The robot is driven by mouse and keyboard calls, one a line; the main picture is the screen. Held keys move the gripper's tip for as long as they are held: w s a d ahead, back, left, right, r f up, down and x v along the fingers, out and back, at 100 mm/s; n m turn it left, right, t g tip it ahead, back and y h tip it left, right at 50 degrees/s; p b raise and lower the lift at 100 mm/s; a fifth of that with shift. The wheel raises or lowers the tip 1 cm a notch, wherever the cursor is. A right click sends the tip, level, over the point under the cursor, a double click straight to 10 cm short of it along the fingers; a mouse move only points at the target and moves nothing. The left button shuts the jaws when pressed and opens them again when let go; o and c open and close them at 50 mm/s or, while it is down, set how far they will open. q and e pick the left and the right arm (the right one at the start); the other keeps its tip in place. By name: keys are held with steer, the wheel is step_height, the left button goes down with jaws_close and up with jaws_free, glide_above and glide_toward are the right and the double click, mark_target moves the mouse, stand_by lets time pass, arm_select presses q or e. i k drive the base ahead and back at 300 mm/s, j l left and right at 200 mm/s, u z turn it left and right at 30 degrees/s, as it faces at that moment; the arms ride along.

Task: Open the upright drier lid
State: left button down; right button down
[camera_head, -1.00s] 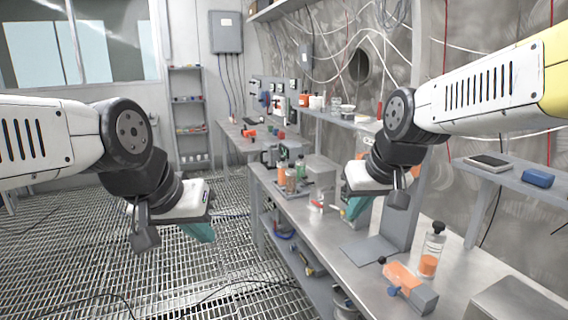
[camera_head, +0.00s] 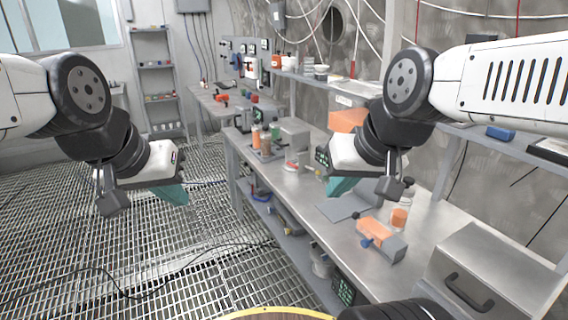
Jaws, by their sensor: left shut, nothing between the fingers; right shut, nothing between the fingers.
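A steel box (camera_head: 505,262) with a black handle (camera_head: 468,292) on its sloping front stands on the bench at the lower right; it looks like the drier, and its lid appears shut. Part of it is cut off by the lower edge. My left gripper (camera_head: 178,196) has teal fingers, is shut and empty, and hangs over the grated floor, left of the bench. My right gripper (camera_head: 340,187) is shut and empty above the bench, left of and farther back than the box. Neither gripper touches the box.
The steel bench (camera_head: 340,245) carries an orange-and-grey device (camera_head: 380,238), a bottle with orange contents (camera_head: 399,217) and a grey plate (camera_head: 345,207). Several bottles stand farther back. A wall shelf (camera_head: 470,133) runs above the bench. The grated floor (camera_head: 210,265) at left is clear apart from cables.

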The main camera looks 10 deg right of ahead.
mark_target(296, 136)
steer(key=i+j, duration=0.15)
steer(key=i, duration=0.45)
steer(key=i+j+u, duration=0.1)
steer(key=i, duration=0.5)
